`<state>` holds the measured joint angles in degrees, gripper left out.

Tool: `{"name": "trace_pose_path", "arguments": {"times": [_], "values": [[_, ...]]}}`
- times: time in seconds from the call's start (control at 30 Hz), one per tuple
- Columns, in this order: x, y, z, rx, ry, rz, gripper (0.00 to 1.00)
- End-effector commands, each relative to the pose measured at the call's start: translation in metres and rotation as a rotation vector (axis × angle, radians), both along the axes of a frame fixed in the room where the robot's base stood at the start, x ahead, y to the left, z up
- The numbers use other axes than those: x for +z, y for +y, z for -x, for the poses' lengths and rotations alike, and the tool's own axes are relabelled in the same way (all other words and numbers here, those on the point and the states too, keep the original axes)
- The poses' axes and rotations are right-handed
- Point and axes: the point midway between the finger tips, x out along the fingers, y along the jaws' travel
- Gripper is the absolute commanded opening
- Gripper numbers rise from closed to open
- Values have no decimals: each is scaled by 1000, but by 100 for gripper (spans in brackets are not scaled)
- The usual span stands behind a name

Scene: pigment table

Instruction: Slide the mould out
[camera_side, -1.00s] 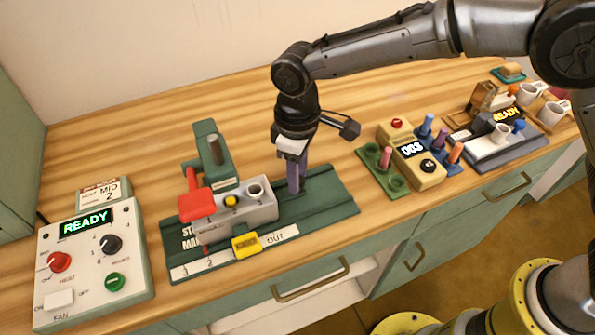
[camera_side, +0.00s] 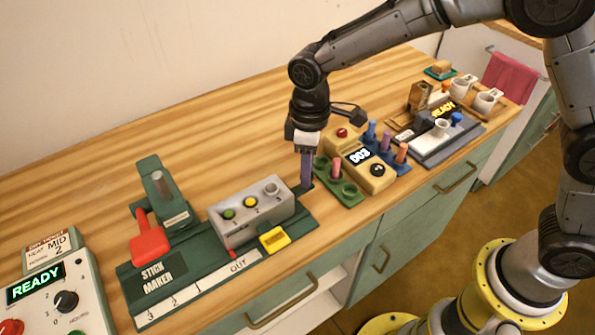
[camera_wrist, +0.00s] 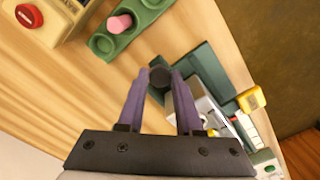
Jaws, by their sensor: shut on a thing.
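The mould (camera_side: 251,219) is a grey block with wells in its top: one green, one yellow and one with a pale rim. It sits on the right half of the dark green stick maker base (camera_side: 180,290), clear of the red press lever (camera_side: 150,247). A yellow pointer (camera_side: 274,239) at its front stands right of the word OUT. My gripper (camera_side: 305,184) is at the mould's right end. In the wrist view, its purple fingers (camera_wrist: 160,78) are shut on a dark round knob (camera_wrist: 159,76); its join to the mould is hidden.
A green peg rack (camera_side: 338,185) and a beige counter box (camera_side: 372,172) reading 003 stand just right of my gripper. A control panel (camera_side: 85,300) showing READY is at the left. The table behind the base is clear.

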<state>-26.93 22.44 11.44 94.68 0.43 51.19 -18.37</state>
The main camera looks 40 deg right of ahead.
Motion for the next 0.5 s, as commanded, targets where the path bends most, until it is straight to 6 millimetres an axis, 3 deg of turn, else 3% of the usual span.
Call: {"name": "trace_pose_path", "arguments": {"times": [0.13,0.17,0.3,0.5], "values": [[2,-6,-1,-1,-1,11,0],[2,-6,-1,-1,-1,11,38],[1,-5,-1,-1,-1,11,63],[1,-4,-1,-1,1,9,64]]}}
